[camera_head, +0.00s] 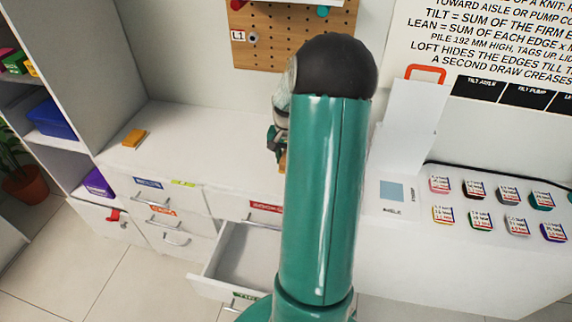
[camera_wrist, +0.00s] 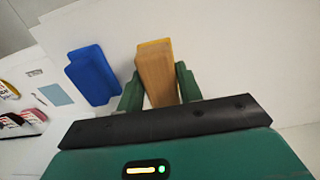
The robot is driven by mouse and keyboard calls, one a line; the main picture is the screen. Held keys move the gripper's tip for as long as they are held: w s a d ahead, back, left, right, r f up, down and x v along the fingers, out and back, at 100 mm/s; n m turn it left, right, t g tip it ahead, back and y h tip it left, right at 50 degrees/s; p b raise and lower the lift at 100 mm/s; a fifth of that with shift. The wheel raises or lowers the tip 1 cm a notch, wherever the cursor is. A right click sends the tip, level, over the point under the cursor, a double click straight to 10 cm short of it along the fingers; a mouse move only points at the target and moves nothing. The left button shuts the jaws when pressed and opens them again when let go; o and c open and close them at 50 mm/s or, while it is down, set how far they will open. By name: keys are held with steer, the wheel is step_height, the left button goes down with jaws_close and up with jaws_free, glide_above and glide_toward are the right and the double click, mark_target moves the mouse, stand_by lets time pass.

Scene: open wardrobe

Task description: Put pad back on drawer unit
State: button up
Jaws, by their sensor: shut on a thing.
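My gripper (camera_wrist: 157,84) has its two green fingers shut on a tan, block-like pad (camera_wrist: 155,66) with an orange-yellow far edge. In the head view my gripper (camera_head: 276,146) is mostly hidden behind my arm, over the drawer unit (camera_head: 190,134). Only a sliver of the held pad (camera_head: 283,163) shows there. I cannot tell whether the pad touches the white top. A blue block (camera_wrist: 92,76) lies just left of the pad in the wrist view, apart from it. A small orange pad (camera_head: 134,137) lies at the left of the unit's top.
A drawer (camera_head: 240,258) stands open and looks empty in its visible part. Several coloured tags (camera_head: 475,190) lie on the right counter near a blue-grey square (camera_head: 391,192). A pegboard (camera_head: 270,38) hangs behind. The unit's top left of my arm is mostly clear.

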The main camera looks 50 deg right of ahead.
steer(key=shift+w+d+f, duration=0.2)
steer(key=shift+w+f, duration=0.15)
steer(key=shift+f, duration=1.65)
steer(key=shift+f, duration=0.2)
steer(key=o, duration=1.1)
step_height(320, 180, up, 12)
steer(key=shift+r, duration=0.25)
